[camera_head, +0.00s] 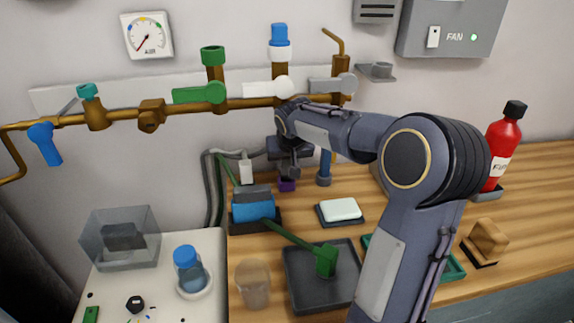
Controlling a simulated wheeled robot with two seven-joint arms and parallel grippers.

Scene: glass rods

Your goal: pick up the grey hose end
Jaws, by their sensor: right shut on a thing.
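My right gripper (290,166) is at the back of the bench, under the brass pipe, pointing down. It is shut on the grey hose end, which is small and mostly hidden by the fingers. A small purple piece (287,185) shows just below the fingertips. The grey hose (208,178) rises at the left of the bench and bends right toward the gripper. A white fitting (246,171) hangs beside it. My left gripper is not in view.
A brass pipe (235,104) with several valves runs along the wall above. A blue-topped block (254,207), a white block on a dark tray (340,210), a grey tray (302,292) and a beaker (253,283) stand in front. A red bottle (501,150) stands at right.

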